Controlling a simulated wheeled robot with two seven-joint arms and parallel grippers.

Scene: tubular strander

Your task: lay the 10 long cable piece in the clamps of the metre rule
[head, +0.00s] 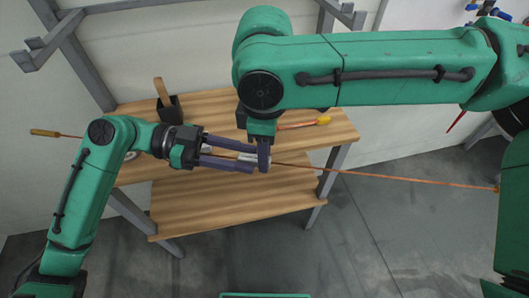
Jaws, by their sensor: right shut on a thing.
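The long cable piece (385,178) is a thin copper-orange line, running from the right edge of the scene to the grippers above the bench. A thin line in the same direction shows left of my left arm, with a yellow-brown end (45,132). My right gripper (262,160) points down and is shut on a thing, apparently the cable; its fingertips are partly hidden. My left gripper (245,158) reaches in from the left, its fingers apart, close beside the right gripper. A small pale grey part shows between them. I cannot make out the metre rule or its clamps.
The wooden bench (340,130) has a lower shelf (220,205). On its top are a dark holder (169,107) with a wooden piece and a yellow-orange handled tool (322,121). Grey frame bars stand at the upper left. The floor at the right front is clear.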

